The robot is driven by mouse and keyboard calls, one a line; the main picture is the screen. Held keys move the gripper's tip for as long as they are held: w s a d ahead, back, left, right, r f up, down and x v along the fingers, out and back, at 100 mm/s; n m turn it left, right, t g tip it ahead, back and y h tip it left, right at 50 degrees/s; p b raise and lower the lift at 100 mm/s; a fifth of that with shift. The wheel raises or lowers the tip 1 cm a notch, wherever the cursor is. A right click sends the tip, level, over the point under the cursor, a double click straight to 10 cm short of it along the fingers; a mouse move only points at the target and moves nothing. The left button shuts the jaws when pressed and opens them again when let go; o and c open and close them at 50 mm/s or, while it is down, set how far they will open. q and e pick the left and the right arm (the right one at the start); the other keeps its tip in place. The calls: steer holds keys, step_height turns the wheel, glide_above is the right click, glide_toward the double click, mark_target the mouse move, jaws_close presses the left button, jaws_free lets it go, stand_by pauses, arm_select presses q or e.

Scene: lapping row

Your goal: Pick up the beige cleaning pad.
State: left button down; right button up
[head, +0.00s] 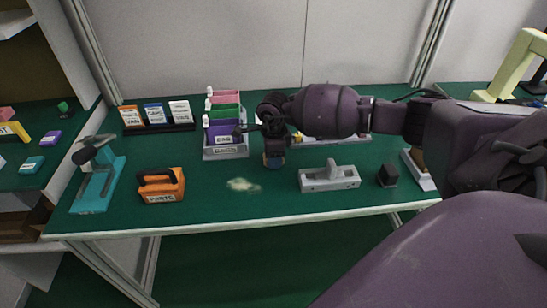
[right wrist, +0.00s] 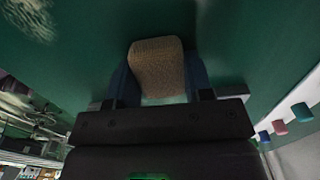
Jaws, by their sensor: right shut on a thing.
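The beige cleaning pad (right wrist: 157,62) shows in the right wrist view as a rough, tan block with rounded corners. It sits between the two blue fingers of my right gripper (right wrist: 159,82), which is shut on it. In the head view my right gripper (head: 273,162) points down over the green bench, just right of a pale smear. The pad is mostly hidden there by the gripper. I cannot tell whether the pad touches the bench top. My left gripper is not in view.
A pale smear (head: 242,184) lies on the green bench (head: 225,208). An orange parts carrier (head: 162,186) and a teal press (head: 98,183) stand left. A grey block with a handle (head: 329,178) and a black cube (head: 388,175) stand right. A grey rack (head: 226,152) stands behind.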

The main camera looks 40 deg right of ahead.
steer(key=shift+r, duration=0.1)
step_height(320, 180, up, 20)
steer(key=p, duration=0.2)
steer(key=shift+p, duration=0.3)
